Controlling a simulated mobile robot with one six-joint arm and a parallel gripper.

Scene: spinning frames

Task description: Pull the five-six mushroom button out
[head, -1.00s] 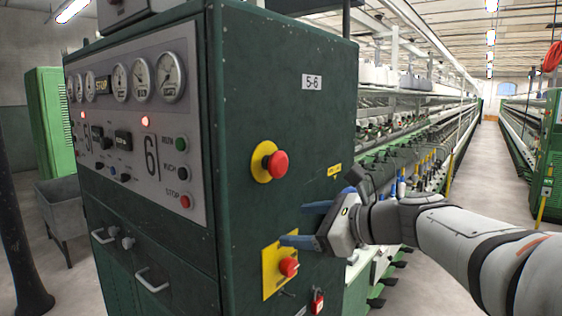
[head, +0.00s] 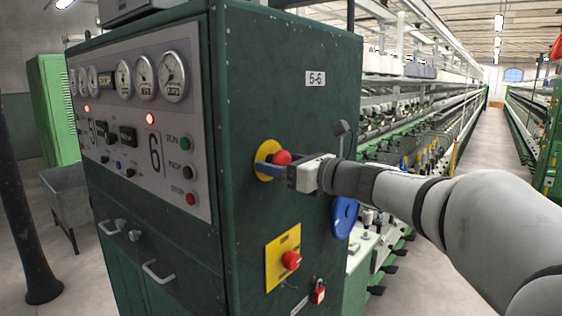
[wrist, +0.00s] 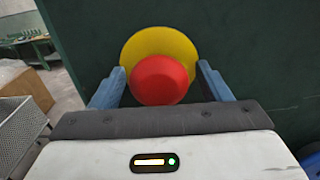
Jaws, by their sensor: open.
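The red mushroom button (head: 281,158) with its round yellow backing plate (head: 264,173) is on the dark green cabinet side, below the 5-6 label (head: 315,78). My gripper (head: 268,165) is at the button, its fingers reaching toward the panel and hiding part of the plate. In the wrist view the red button (wrist: 159,80) sits between the two blue fingers of my open gripper (wrist: 161,88), in front of the yellow plate (wrist: 160,45). A gap shows at the right finger; the left finger is very close to the red head, and I cannot tell whether it touches.
A second red knob (head: 291,260) on a yellow square plate (head: 283,245) is lower on the same side, with a red padlock (head: 318,291) below it. The front panel (head: 150,115) carries gauges and buttons. Spinning frames (head: 420,130) line the right.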

